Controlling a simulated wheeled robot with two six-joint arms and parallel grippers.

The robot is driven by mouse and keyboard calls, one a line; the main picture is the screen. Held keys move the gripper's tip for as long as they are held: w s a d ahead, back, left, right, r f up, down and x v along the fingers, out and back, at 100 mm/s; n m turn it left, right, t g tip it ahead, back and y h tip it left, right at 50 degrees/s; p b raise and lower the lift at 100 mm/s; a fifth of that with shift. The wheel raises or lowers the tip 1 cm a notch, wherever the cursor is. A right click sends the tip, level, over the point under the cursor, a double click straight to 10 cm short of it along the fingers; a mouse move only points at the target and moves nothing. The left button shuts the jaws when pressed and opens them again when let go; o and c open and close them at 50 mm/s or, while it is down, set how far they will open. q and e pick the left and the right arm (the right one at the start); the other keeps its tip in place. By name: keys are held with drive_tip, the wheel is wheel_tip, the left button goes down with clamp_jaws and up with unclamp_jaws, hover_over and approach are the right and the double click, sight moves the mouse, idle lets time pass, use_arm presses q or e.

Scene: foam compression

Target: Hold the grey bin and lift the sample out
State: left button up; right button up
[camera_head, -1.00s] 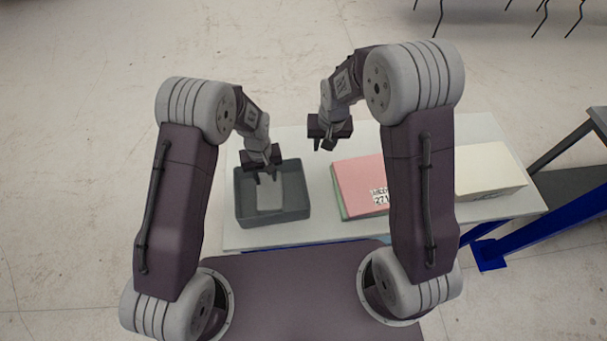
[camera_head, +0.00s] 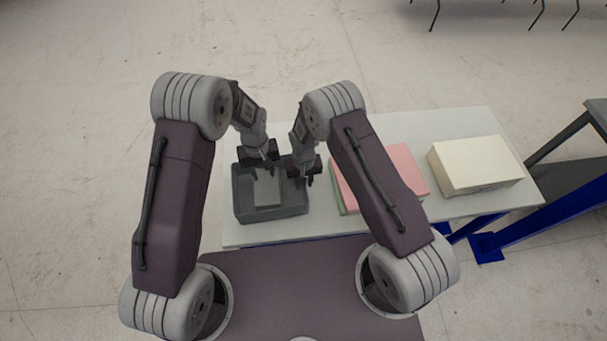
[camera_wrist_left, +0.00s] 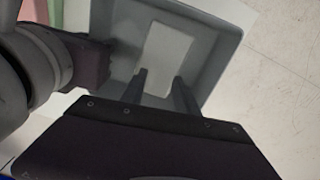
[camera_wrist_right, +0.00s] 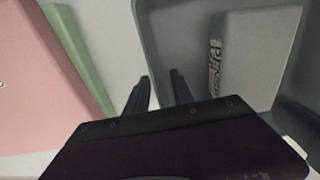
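The grey bin (camera_head: 243,208) stands at the left end of the table. The sample, a pale grey block (camera_head: 267,193), lies inside it and has dark print on one side in the right wrist view (camera_wrist_right: 250,60). My left gripper (camera_head: 264,172) is over the bin, open and empty, its fingers apart above the sample in the left wrist view (camera_wrist_left: 160,82). My right gripper (camera_head: 306,181) is at the bin's right wall. In the right wrist view its fingers (camera_wrist_right: 159,85) are apart, one on each side of the wall; contact cannot be told.
A pink slab (camera_head: 405,165) on a green one (camera_head: 338,195) lies just right of the bin, close to my right gripper. A cream block (camera_head: 475,165) is at the right of the white table (camera_head: 445,120). A bare strip lies along the table's front edge.

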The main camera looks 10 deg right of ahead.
sight(267, 186)
drive_tip(key=shift+f, duration=0.75)
drive_tip(key=shift+c, duration=0.3)
clamp_jaws()
idle(0.5)
use_arm(q)
drive_tip(key=o, duration=0.5)
drive_tip(key=shift+r, duration=0.3)
drive_tip(key=o, duration=0.7)
drive_tip(key=shift+a+r+m, duration=0.15)
drive_tip(key=shift+r+m, duration=0.55)
drive_tip(key=shift+m, duration=0.2)
drive_tip(key=shift+o, duration=0.2)
wheel_tip(267, 186, down, 12)
